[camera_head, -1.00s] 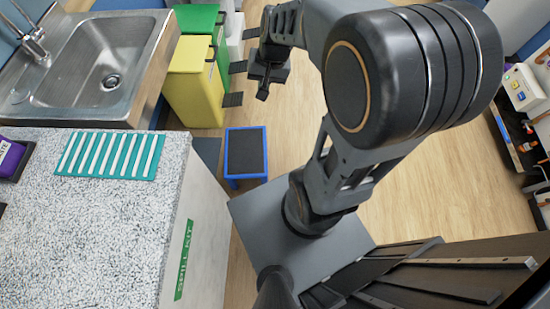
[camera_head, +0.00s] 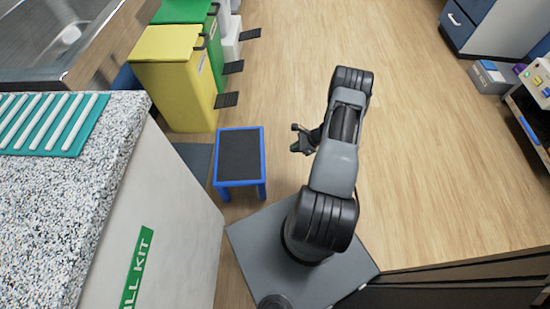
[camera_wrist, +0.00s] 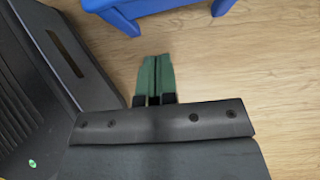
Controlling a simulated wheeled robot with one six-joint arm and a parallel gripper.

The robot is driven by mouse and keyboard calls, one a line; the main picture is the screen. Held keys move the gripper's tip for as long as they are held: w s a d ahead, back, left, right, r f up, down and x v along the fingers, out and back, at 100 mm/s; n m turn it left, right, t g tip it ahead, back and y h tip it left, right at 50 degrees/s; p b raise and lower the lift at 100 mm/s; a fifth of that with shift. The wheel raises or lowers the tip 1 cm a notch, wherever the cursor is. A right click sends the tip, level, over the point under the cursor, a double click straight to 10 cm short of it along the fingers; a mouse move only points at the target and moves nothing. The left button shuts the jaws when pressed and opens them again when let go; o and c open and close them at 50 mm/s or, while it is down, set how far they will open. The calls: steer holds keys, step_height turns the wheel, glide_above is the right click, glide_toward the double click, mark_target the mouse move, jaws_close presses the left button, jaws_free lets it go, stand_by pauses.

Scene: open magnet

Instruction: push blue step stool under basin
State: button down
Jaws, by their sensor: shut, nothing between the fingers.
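The blue step stool (camera_head: 239,157) with a dark top stands upright on the floor, right of the counter and in front of the yellow bin. The basin (camera_head: 45,35) is a steel sink at the upper left, only partly in view. My gripper (camera_head: 296,140) is to the right of the stool and apart from it in the head view. In the wrist view my gripper (camera_wrist: 156,70) is shut and empty, its green fingers close together over the floor. The stool's blue legs and edge (camera_wrist: 160,8) show at the top of that view, beyond the fingertips.
A yellow bin (camera_head: 175,80) and a green bin (camera_head: 200,20) with black pedals stand beside the basin counter. A speckled counter (camera_head: 110,130) with a teal ribbed mat (camera_head: 45,122) is at left. A dark mat (camera_head: 195,160) lies left of the stool. Open floor (camera_head: 430,160) lies right.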

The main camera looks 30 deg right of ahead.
steer(key=a+r+b+x, duration=0.1)
steer(key=b+x, duration=0.2)
steer(key=x, duration=1)
steer(key=shift+w+a+r+b, duration=0.25)
steer(key=shift+w+a+b, duration=0.05)
steer(key=shift+b, duration=0.1)
